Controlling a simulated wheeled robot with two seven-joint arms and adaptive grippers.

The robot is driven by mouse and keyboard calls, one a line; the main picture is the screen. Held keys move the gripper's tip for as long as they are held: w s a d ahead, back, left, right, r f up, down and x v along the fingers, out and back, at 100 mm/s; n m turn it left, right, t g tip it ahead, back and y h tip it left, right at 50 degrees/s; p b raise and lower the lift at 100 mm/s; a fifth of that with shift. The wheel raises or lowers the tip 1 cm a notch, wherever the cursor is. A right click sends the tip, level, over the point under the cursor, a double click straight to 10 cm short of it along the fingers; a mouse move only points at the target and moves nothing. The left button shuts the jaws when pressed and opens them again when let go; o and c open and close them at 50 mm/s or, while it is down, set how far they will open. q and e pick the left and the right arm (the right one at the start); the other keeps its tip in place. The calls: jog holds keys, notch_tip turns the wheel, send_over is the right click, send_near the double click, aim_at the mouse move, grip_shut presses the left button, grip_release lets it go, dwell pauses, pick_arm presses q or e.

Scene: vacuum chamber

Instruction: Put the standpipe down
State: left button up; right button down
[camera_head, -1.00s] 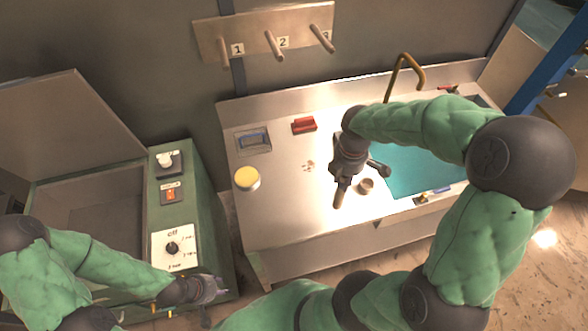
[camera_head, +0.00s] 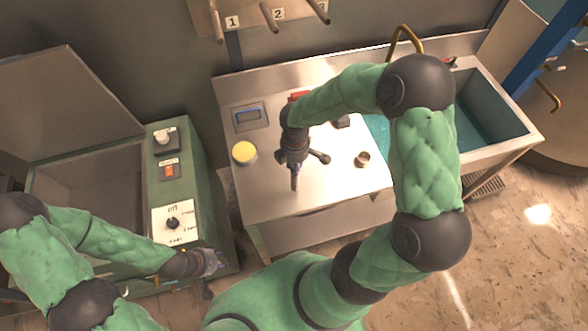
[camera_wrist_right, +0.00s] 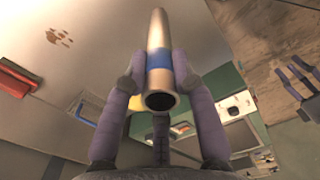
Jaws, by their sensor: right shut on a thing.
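The standpipe (camera_wrist_right: 158,62) is a metal tube with a blue band, shown in the right wrist view with its open end toward the camera. My right gripper (camera_wrist_right: 157,78) is shut on it, one finger on each side. In the head view my right gripper (camera_head: 295,172) is over the bare steel worktop (camera_head: 275,195); the pipe cannot be made out clearly there. Whether the pipe touches the worktop cannot be told. My left gripper (camera_head: 212,262) is by the front of the green machine, and its fingers are too small to read.
A small round metal piece (camera_head: 363,159) stands on the worktop to the right. The green machine (camera_head: 190,160) stands left.

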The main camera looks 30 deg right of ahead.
jog(key=shift+w+a+f, duration=0.1)
jog(key=shift+f, duration=1.6)
jog(key=c, duration=1)
grip_release()
jog(key=shift+f, duration=0.15)
notch_tip(320, 180, up, 12)
jog(key=shift+r, duration=0.2)
